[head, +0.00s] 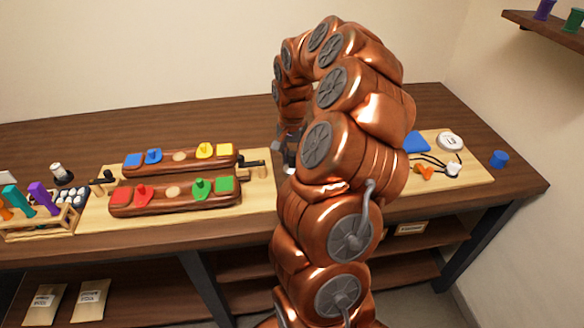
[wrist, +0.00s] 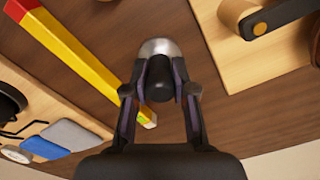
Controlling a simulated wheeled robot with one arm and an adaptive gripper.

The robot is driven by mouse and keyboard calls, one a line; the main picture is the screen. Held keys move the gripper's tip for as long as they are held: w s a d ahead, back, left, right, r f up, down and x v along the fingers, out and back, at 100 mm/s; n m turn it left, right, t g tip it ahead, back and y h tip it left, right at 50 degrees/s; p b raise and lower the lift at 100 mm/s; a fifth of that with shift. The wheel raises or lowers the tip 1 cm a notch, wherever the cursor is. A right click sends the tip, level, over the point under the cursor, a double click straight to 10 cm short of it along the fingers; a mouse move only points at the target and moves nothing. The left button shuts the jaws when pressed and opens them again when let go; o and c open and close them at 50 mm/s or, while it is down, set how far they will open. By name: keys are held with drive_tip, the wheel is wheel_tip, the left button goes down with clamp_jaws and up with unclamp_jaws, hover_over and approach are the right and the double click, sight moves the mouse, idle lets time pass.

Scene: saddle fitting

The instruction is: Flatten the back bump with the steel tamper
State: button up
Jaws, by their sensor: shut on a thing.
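My gripper (wrist: 160,92) is shut on the dark handle of the steel tamper (wrist: 160,48), whose rounded silver head shows just beyond the fingers in the wrist view. The rear piece (head: 180,170) carries blue and yellow parts and a pale round spot (head: 180,156). The front piece (head: 170,209) carries red and green parts and a similar pale spot (head: 173,192).
A red and yellow bar (wrist: 85,50) lies left of the tamper in the wrist view. A rack of coloured tools (head: 45,222) stands at the left. On the right board are a blue pad (head: 416,142), a white round item (head: 450,141) and dark cords. A blue cup (head: 499,158) stands nearby.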

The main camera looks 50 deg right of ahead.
sight(292, 153)
drive_tip(key=shift+r, duration=2)
